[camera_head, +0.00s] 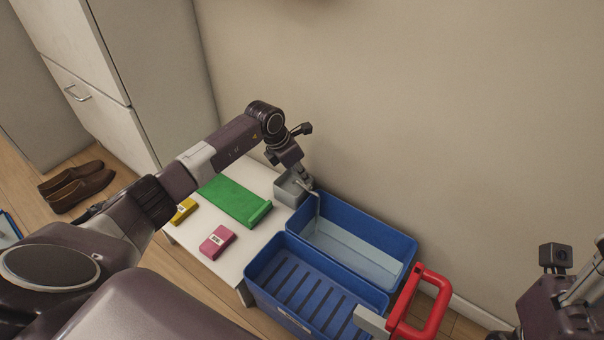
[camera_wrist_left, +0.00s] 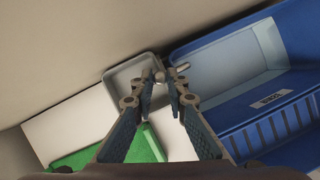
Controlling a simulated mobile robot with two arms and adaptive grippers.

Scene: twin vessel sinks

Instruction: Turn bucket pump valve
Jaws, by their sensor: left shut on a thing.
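My left gripper (camera_head: 305,179) reaches down at the grey pump box (camera_head: 289,188) beside the blue bucket. In the left wrist view my left gripper (camera_wrist_left: 168,76) has its fingertips close together, shut on the small grey valve (camera_wrist_left: 160,76) at the edge of the grey box (camera_wrist_left: 118,78). The fingertips hide part of the valve. A thin grey pipe (camera_head: 318,206) curves from near the box into the far blue bucket compartment (camera_head: 404,262), which has a pale, water-like bottom. Only part of my right arm (camera_head: 545,305) shows at the right edge; its fingertips are out of sight.
A near blue bin with a slatted bottom (camera_head: 305,290) and a red handle (camera_head: 437,312) stand in front. A white low table (camera_head: 195,238) holds a green mat (camera_head: 233,200), a pink packet (camera_head: 217,241) and a yellow packet (camera_head: 184,211). The wall is close behind.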

